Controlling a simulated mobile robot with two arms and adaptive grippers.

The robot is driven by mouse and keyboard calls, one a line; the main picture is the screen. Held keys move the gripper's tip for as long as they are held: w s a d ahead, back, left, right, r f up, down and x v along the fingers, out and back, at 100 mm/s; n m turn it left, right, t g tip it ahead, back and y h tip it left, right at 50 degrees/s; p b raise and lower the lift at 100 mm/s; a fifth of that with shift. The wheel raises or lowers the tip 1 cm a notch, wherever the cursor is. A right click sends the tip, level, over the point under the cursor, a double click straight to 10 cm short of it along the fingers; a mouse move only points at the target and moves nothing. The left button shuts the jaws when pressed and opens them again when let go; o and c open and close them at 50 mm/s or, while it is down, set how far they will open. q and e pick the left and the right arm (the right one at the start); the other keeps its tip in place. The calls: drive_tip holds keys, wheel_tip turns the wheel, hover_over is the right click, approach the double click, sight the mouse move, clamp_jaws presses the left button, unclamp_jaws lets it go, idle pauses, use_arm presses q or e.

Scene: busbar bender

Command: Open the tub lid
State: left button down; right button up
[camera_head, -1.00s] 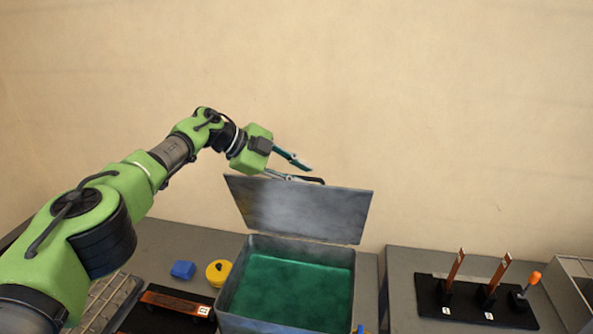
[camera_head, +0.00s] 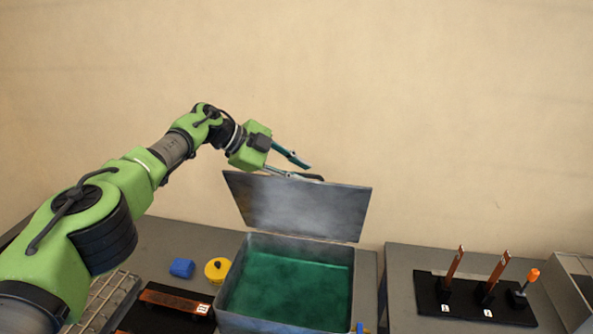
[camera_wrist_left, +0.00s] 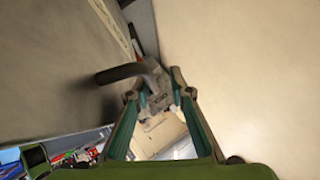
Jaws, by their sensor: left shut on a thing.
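The grey tub (camera_head: 238,275) stands on the bench with its lid (camera_head: 300,208) raised, standing steeply up along the back rim. Green liquid (camera_head: 285,287) shows inside under thin haze. My left gripper (camera_head: 309,171) is behind the lid's top edge, shut on the lid's dark handle, which the lid mostly hides. In the left wrist view, the handle (camera_wrist_left: 118,74) sticks out to the left at the fingertips (camera_wrist_left: 158,90), and the lid's face (camera_wrist_left: 50,75) fills the left side. My right gripper is not in view.
A blue block (camera_head: 182,268) and a yellow round container (camera_head: 217,270) sit left of the tub. Upright copper bars (camera_head: 497,272) stand on a black stand at right. The wall is close behind.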

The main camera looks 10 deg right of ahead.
use_arm(q)
drive_tip(key=shift+w+r, duration=0.25)
drive_tip(key=shift+w, duration=0.25)
drive_tip(key=c, duration=2.4)
unclamp_jaws()
drive_tip(key=shift+c, duration=0.2)
drive_tip(key=shift+w+f, duration=0.1)
drive_tip(key=shift+f, duration=0.2)
